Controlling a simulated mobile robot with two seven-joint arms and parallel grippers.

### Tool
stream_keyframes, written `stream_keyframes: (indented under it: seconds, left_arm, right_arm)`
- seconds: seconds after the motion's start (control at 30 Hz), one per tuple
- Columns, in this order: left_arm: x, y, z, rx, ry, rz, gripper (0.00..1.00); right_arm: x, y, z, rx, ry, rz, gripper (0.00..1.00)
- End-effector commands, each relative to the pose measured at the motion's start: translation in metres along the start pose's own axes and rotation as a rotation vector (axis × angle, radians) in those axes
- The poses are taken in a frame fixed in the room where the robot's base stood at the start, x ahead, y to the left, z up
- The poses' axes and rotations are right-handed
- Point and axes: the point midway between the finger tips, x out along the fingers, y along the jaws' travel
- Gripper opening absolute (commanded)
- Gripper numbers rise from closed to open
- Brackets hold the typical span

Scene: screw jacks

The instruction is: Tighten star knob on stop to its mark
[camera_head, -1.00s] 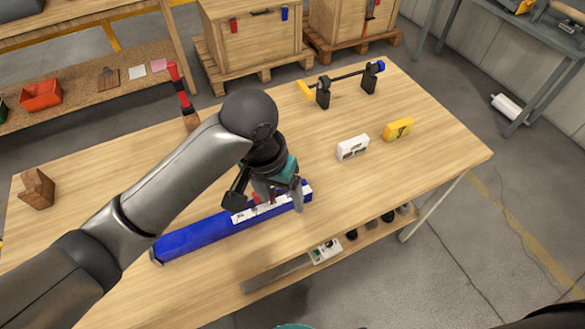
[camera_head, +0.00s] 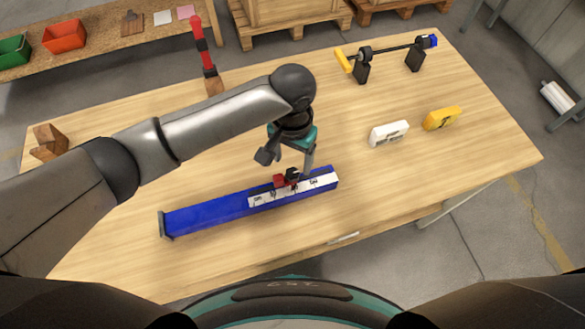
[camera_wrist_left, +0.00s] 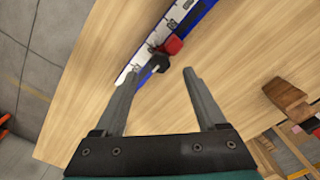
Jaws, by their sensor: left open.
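A blue rail (camera_head: 200,218) with a white marked scale (camera_head: 262,197) lies on the wooden table. A red stop (camera_head: 280,182) sits on the rail over the scale, with a black star knob (camera_head: 292,174) on it. My left gripper (camera_head: 296,163) is open and empty, just behind and above the stop. In the left wrist view the knob (camera_wrist_left: 160,63) shows just beyond the tips of the open fingers (camera_wrist_left: 162,75), roughly between them, and the red stop (camera_wrist_left: 172,45) is behind it. Which mark the knob points to is too small to tell. My right gripper is not in view.
A white device (camera_head: 389,134) and a yellow one (camera_head: 441,118) stand to the right. A black bar on two blocks (camera_head: 362,72) is at the back right. A red-handled tool (camera_head: 202,45) stands at the back, a wooden block (camera_head: 49,142) at the left. The table's front is clear.

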Motion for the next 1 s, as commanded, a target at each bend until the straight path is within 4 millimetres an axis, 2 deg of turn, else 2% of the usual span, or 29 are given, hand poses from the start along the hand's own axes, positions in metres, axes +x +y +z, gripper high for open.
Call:
stream_keyframes:
  seconds: [0.03, 0.1, 0.3, 0.67, 1.0]
  left_arm:
    - [0.012, 0.0, 0.001, 0.0, -0.003, -0.001, 0.73]
    - [0.024, 0.0, 0.001, 0.001, -0.002, -0.001, 0.73]
    - [0.045, 0.001, 0.0, 0.001, 0.0, 0.0, 0.73]
    - [0.049, 0.001, 0.0, 0.001, 0.001, 0.001, 0.73]
    - [0.049, 0.001, 0.0, 0.001, 0.001, 0.001, 0.36]
  right_arm:
    - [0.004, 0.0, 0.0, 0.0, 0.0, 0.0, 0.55]
    - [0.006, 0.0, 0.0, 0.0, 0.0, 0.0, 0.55]
    - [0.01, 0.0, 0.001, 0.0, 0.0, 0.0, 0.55]
    - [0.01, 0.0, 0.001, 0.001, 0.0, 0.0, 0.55]
    - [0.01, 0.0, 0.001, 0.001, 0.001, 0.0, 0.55]
